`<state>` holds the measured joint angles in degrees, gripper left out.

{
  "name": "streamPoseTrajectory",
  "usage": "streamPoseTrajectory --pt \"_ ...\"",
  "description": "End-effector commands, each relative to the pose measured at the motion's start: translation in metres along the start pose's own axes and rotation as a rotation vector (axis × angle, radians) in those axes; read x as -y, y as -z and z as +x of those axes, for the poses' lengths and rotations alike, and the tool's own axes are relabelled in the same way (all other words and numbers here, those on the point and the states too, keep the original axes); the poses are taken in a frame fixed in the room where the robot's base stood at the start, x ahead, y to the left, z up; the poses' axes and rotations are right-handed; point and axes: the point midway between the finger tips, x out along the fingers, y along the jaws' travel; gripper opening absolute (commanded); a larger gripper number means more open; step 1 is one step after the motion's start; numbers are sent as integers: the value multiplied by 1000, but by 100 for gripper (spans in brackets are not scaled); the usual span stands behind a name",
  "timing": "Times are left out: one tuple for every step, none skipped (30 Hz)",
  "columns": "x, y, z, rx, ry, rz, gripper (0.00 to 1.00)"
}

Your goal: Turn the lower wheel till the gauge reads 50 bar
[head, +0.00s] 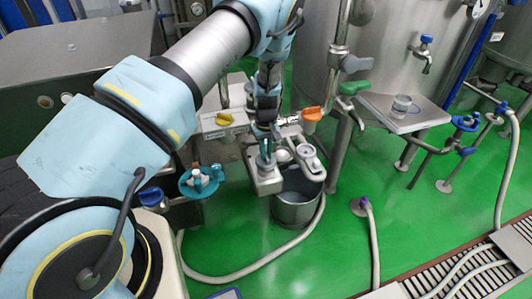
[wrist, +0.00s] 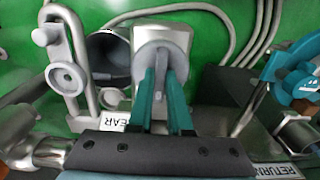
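My gripper (head: 266,150) points down over a grey metal block (head: 266,183) in the head view. In the wrist view its two teal fingers (wrist: 164,88) stand apart, with a grey round wheel-like part (wrist: 162,54) at and between their tips. I cannot tell whether they press on it. That part may be the lower wheel; the gripper mostly hides it in the head view. A small round gauge (head: 306,151) with a pale face stands just right of the gripper. Its reading is too small to make out. A grey round disc (wrist: 67,78) shows at left in the wrist view.
A teal handwheel (head: 200,180) is left of the gripper; it also shows in the wrist view (wrist: 300,82). A metal bucket (head: 297,208) stands below the block. A hose (head: 245,271) lies on the green floor.

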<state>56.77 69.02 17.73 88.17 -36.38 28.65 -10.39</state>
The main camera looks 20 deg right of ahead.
Motion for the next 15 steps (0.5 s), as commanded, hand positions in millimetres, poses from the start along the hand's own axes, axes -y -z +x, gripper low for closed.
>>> streamPoseTrajectory --pt "0 0 0 0 0 0 10" --pt "0 0 0 0 0 0 7" --pt "0 0 0 0 0 0 2" --pt "0 0 0 0 0 0 0" --pt "0 0 0 0 0 0 0" --pt "0 0 0 0 0 0 0" --pt "0 0 0 0 0 0 0" --pt "0 0 0 0 0 0 0" --pt "0 0 0 0 0 0 0" --pt "0 0 0 0 0 0 0" --pt "0 0 0 0 0 0 0" --pt "0 0 0 0 0 0 0" --pt "0 0 0 0 0 0 0" --pt "0 0 0 0 0 0 0" --pt "0 0 0 0 0 0 0"
